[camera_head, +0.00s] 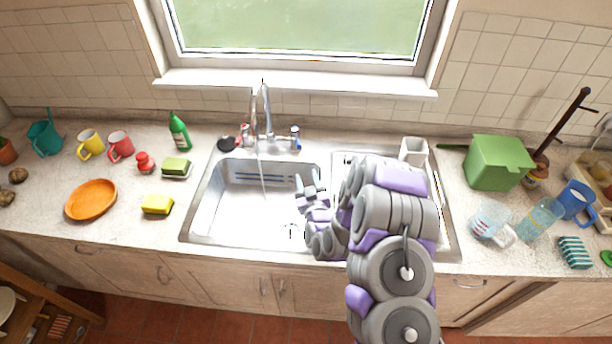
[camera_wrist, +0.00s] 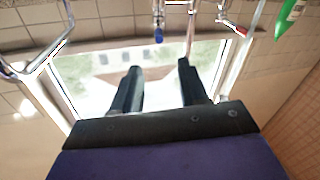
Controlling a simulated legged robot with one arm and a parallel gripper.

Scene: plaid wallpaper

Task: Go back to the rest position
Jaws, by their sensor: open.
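My gripper (camera_head: 309,187) is above the right part of the left sink basin (camera_head: 225,205), with my grey and purple arm reaching in from the lower right. In the wrist view its two dark fingers (camera_wrist: 160,90) stand apart with nothing between them. Behind the fingers the wrist view shows the window and wall tiles, turned upside down. My arm hides much of the right side of the sink.
The faucet (camera_head: 266,110) stands behind the basin, its water running. A green bottle (camera_head: 179,132), sponge (camera_head: 157,204) and orange plate (camera_head: 91,200) are left. A green box (camera_head: 497,162), glass mug (camera_head: 489,221) and blue pitcher (camera_head: 577,200) are right.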

